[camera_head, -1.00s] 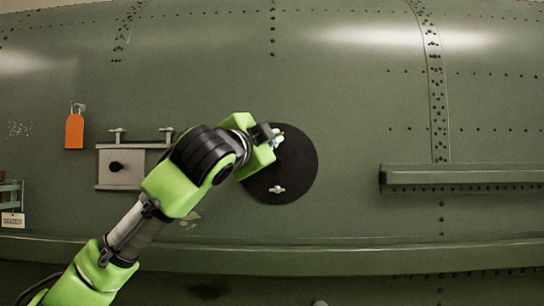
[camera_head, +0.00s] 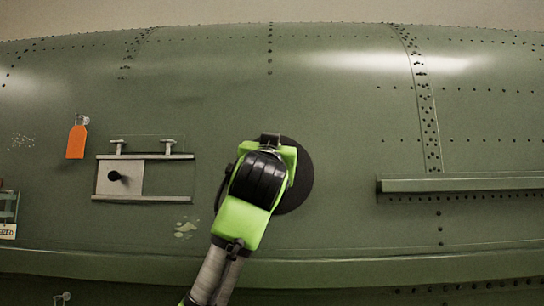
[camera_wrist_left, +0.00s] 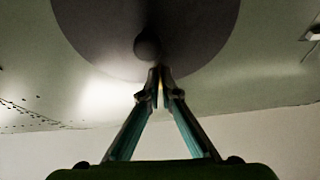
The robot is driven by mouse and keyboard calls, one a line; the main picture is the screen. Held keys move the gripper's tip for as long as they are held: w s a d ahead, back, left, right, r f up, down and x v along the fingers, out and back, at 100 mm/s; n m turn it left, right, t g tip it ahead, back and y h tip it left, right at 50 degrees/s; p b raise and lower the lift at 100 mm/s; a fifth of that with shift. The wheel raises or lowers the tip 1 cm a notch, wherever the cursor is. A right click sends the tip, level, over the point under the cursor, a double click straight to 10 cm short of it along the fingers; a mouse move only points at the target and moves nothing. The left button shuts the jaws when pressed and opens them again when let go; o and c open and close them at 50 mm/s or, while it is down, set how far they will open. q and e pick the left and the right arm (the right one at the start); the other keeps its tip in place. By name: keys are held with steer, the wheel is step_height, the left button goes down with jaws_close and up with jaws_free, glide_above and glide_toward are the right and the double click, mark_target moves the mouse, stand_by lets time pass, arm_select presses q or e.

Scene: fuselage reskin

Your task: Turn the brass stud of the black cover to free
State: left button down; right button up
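The round black cover (camera_head: 301,180) is on the green fuselage skin, partly hidden behind my left arm. In the left wrist view the cover (camera_wrist_left: 200,25) fills the top middle. My left gripper's fingers (camera_wrist_left: 160,76) converge at the cover's lower edge there, tips almost together. A thin brass-toned sliver (camera_wrist_left: 160,88) shows between them, seemingly the brass stud. The rest of the stud is hidden by the fingertips. A dark round shape (camera_wrist_left: 147,45) lies just beyond the tips; I cannot tell whether it is a knob or a shadow. My right gripper is not in view.
A small hatch plate with a black knob (camera_head: 114,176) sits between rails left of the cover. An orange tag (camera_head: 76,142) hangs farther left. A green ledge (camera_head: 460,184) juts out at right. The skin between cover and ledge is clear.

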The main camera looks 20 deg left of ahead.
arm_select(q)
steer(key=shift+n+y, duration=0.6)
steer(key=shift+n, duration=0.6)
steer(key=shift+r, duration=0.15)
steer(key=c, duration=2.3)
jaws_free()
steer(key=shift+d, duration=0.1)
steer(key=v, duration=1.2)
